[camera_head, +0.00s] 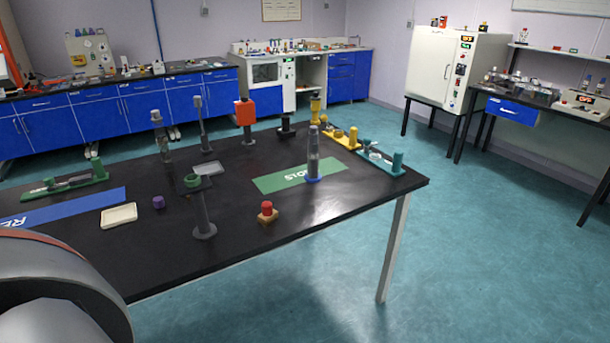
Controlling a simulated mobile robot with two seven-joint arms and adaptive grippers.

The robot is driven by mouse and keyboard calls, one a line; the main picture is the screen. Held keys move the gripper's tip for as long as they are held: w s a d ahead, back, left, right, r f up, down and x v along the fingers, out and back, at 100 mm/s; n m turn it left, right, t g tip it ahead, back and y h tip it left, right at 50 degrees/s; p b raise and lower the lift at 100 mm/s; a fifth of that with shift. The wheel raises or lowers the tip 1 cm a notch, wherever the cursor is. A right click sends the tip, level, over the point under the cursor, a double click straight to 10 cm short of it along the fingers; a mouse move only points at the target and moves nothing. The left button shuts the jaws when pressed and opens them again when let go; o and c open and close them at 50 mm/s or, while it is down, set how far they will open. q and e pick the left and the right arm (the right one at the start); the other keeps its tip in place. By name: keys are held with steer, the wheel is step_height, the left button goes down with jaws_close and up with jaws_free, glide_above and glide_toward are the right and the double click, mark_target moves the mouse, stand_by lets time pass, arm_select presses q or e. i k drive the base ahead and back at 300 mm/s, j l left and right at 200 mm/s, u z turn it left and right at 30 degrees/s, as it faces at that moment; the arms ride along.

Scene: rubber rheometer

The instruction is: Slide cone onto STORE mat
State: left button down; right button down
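No mat with the word STORE can be read in this view. A green mat (275,184) near the table's right end shows letters ending in "OLS", partly covered. A blue mat (75,205) on the left shows "RE" before the picture cuts off. I cannot single out a clear cone. A grey upright piece with a blue base (313,160) stands at the green mat's right part. A small purple piece (158,202) stands on the black table left of centre. Neither of my grippers is in view; only a rounded grey arm part shows at the lower left.
A cream tray (119,215), a post with a green ring (203,212) and a red-topped block (267,212) stand on the black table (150,265). Yellow and green fixtures (380,160) line its right end. The front strip is mostly clear.

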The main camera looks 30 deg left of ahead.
mark_target(313, 175)
steer(key=i+l+u, duration=0.2)
steer(key=u, duration=0.2)
steer(key=i+l+u, duration=0.25)
steer(key=u, duration=0.2)
steer(key=i+l, duration=0.15)
steer(key=l, duration=0.15)
steer(key=i+l+u, duration=0.15)
steer(key=l, duration=0.2)
steer(key=i+l, duration=0.15)
steer(key=l, duration=0.15)
